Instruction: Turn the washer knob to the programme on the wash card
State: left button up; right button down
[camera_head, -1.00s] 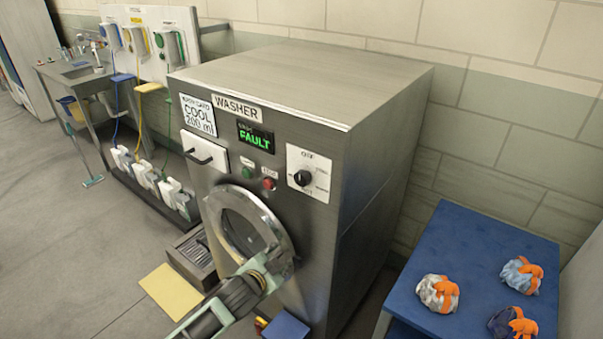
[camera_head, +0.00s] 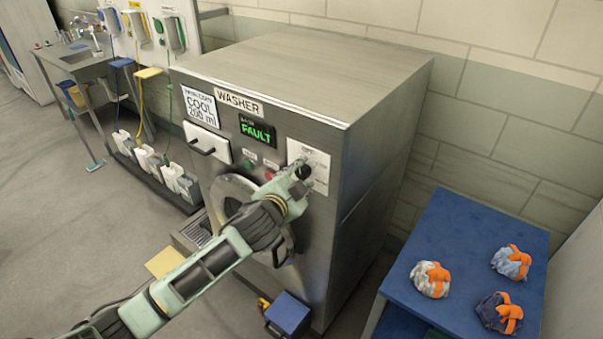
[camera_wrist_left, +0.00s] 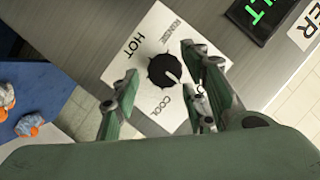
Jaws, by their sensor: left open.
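The washer (camera_head: 330,215) has a white dial plate (camera_head: 318,160) with a black knob (camera_head: 304,173) at its front's upper right. The wash card (camera_head: 200,106), at the upper left, reads COOL 200 ml. My left gripper (camera_head: 296,180) is open at the dial and covers part of it. In the left wrist view its fingers (camera_wrist_left: 160,72) stand apart around the black knob (camera_wrist_left: 163,70), with no clear grip on it. RINSE, HOT and COOL (camera_wrist_left: 164,105) are readable; another label is partly hidden by a finger. The knob's white mark points between COOL and that covered label.
The display (camera_head: 257,132) shows FAULT in green. A drawer handle (camera_head: 203,150) and the round door (camera_head: 228,190) are on the front. A blue table (camera_head: 450,225) with several orange-tied bundles stands to the right.

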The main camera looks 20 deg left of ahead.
pick_arm(q)
jog(key=shift+w+f, duration=0.2)
jog(key=shift+w, duration=0.35)
jog(key=shift+c, duration=0.3)
jog(key=shift+s+f, duration=0.1)
jog(key=c, duration=0.9)
jog(key=shift+f, duration=0.1)
